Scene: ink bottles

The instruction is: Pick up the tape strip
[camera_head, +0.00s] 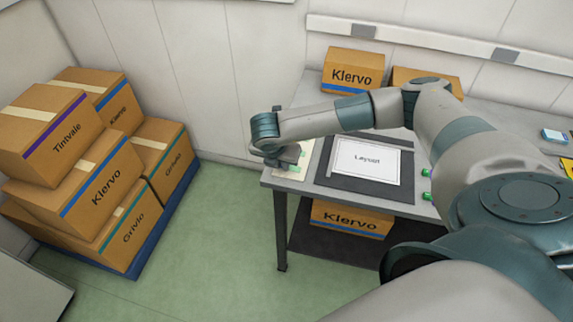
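My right gripper (288,162) is low over the left end of the grey table. It is over a cream sheet (304,152), and it hides part of this sheet. A small light-green patch (294,169) shows on the sheet beside the gripper; it may be a tape strip, but it is too small to tell. I cannot see whether the fingers are open or shut, or whether they touch anything. My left gripper is not in view.
A white "Layout" sheet (366,161) lies on a dark mat (342,183). Small green items (427,196) stand right of it. Klervo boxes (352,71) are at the table's back. Stacked cartons (95,190) stand on the floor at left. Green floor (210,240) between is clear.

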